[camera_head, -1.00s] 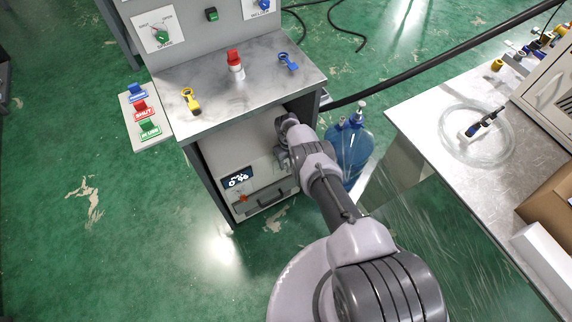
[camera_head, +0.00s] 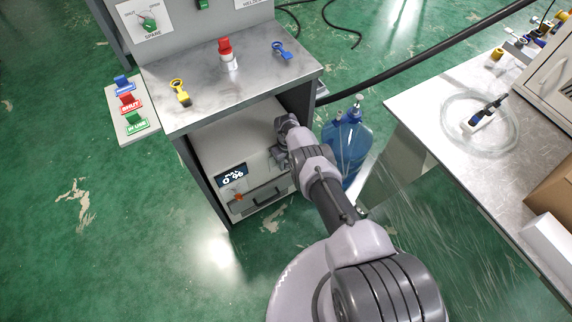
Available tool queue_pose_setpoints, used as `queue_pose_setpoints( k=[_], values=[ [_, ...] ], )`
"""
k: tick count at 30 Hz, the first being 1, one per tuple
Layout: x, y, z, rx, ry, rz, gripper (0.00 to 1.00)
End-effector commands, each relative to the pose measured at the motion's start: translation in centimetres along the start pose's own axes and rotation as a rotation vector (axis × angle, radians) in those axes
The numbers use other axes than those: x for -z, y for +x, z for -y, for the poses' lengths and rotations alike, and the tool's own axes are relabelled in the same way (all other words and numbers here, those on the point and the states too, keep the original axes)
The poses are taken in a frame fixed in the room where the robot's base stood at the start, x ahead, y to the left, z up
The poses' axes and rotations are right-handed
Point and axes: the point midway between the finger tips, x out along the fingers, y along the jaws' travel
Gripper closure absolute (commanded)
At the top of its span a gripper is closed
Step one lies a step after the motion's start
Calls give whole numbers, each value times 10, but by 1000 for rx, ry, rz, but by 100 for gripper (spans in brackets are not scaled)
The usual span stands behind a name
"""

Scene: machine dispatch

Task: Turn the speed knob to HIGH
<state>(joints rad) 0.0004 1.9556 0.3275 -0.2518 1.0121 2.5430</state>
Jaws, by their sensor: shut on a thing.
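A pale boxy machine (camera_head: 215,143) sits in the bay under the metal worktop, with a dark display (camera_head: 232,176) reading what looks like "MAX 0 %". A small orange-red control (camera_head: 238,197) is below the display. My gripper (camera_head: 281,154) is at the right side of the machine's front. It is shut on what appears to be the speed knob, but the jaws and wrist hide that knob, so its setting cannot be read.
The worktop (camera_head: 200,100) carries a yellow tag, a red-capped piece and a blue tag. A green SPARE knob (camera_head: 149,24) is on the panel above. A blue bottle (camera_head: 350,148) stands close to the right of my arm. A metal table (camera_head: 425,110) is further right.

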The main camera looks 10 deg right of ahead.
Motion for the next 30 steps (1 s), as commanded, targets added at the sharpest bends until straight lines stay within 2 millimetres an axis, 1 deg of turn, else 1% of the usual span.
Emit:
queue_pose_setpoints(
  k=[1,2,7,12,17,18,20,21,28,30],
  values=[
    [-1,8,3,-43,7,1,100],
    [-1,10,4,-72,7,1,100],
    [0,8,5,-199,6,2,100],
    [0,2,4,-225,1,4,100],
    [0,1,4,-224,1,3,100],
    [0,1,4,-224,1,3,64],
    [0,1,4,-224,1,3,52],
    [0,1,4,-224,1,3,48],
    [0,1,4,-224,2,3,48],
    [0,-2,4,-223,2,3,48]
  ],
)
